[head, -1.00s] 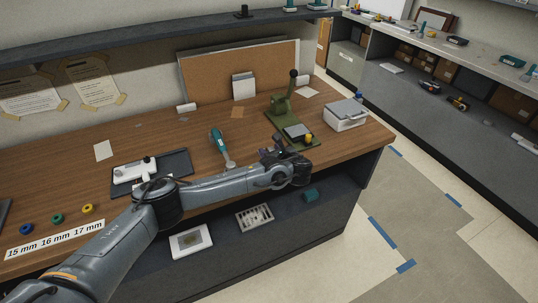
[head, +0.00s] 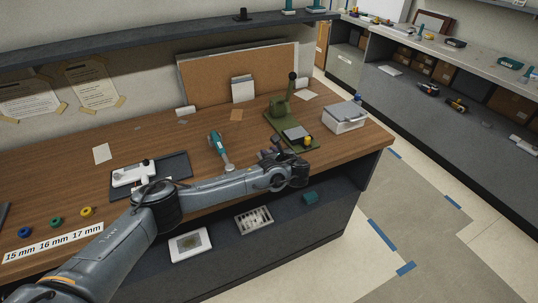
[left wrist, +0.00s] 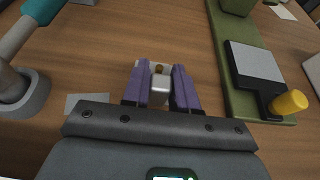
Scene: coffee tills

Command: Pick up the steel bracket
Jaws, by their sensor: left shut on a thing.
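My left gripper (head: 270,155) is over the front part of the wooden bench, in front of the green press. In the left wrist view its two purple fingers (left wrist: 160,90) are shut on a small, shiny grey metal piece, the steel bracket (left wrist: 160,86). A small hole or brownish spot shows at its far end. The bracket is close to the wood, and I cannot tell whether it still touches the bench. In the head view the bracket is hidden or too small to make out. My right gripper is not in view.
The green press (head: 283,112) stands just behind the gripper, its plate and yellow knob (left wrist: 289,102) to the right. A dark tray (head: 174,168) lies left.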

